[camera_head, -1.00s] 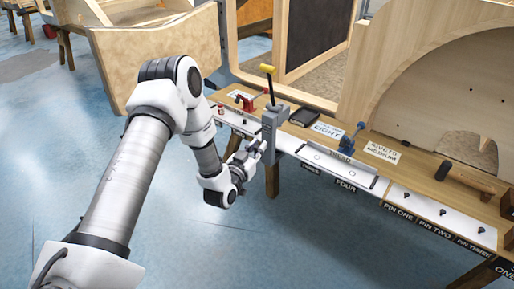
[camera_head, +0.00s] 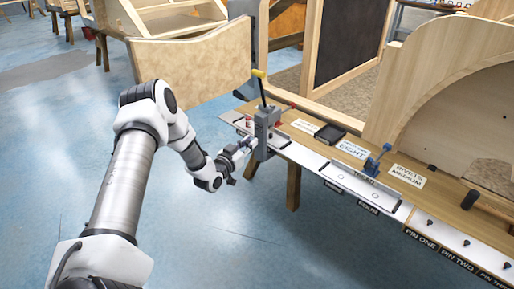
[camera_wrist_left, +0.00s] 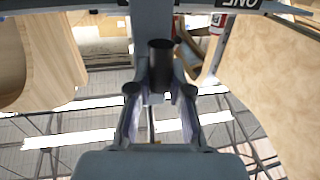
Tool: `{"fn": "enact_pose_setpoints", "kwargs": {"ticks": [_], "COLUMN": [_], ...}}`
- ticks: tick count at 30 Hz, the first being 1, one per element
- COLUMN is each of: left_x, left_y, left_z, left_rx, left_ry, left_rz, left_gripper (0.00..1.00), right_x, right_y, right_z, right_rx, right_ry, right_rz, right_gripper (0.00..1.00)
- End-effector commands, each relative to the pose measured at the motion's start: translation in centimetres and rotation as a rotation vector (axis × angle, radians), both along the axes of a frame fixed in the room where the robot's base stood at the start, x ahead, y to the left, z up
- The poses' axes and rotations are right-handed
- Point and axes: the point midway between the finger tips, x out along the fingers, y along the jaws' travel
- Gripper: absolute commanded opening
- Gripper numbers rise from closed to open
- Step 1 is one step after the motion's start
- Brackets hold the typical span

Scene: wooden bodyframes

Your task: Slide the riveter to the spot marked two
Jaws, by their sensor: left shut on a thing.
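The riveter (camera_head: 264,134) is a grey upright tool with a yellow-tipped black lever. It stands upright at the white rail (camera_head: 305,156) along the bench's front edge, left of the label THREE (camera_head: 333,187). My left gripper (camera_head: 246,146) is shut on the riveter from the front left. In the left wrist view, the fingers (camera_wrist_left: 160,92) are at a dark cylinder on the riveter's grey body (camera_wrist_left: 152,20). An upside-down label ONE (camera_wrist_left: 238,3) shows at the top there. The mark two cannot be seen, and the riveter covers part of the rail. My right gripper is out of view.
On the bench behind the rail are a black box (camera_head: 330,133), a blue clamp (camera_head: 372,163) and paper labels (camera_head: 407,176). A red tool is partly hidden behind the riveter. A curved wooden panel (camera_head: 190,70) stands behind my arm. The rail left of the riveter looks clear.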

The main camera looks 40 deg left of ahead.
Motion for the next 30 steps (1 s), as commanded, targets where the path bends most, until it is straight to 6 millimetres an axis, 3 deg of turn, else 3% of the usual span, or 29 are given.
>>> {"fn": "enact_pose_setpoints", "kwargs": {"ticks": [10,11,12,13,23,26,30], "left_x": [0.0,0.0,0.0,0.0,-0.2,-1.3,-4.4], "left_y": [0.2,0.2,0.2,0.2,0.2,0.1,-0.1], "left_z": [-0.1,-0.1,-0.1,-0.1,-0.1,0.0,-0.1], "left_rx": [-0.001,-0.001,-0.001,-0.001,-0.001,-0.004,-0.008], "left_ry": [0.003,0.003,0.003,0.003,0.002,0.001,0.001], "left_rz": [0.000,0.000,0.000,0.000,0.000,0.001,0.005], "left_gripper": [0.00,0.26,0.40,0.45,0.45,0.45,0.45], "right_x": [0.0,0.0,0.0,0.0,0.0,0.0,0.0], "right_y": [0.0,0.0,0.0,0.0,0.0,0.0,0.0], "right_z": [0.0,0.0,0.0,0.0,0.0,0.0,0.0], "right_rx": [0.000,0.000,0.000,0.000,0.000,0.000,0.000], "right_ry": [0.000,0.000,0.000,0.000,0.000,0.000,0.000], "right_rz": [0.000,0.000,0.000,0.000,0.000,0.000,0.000], "right_gripper": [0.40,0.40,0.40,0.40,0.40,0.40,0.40]}}
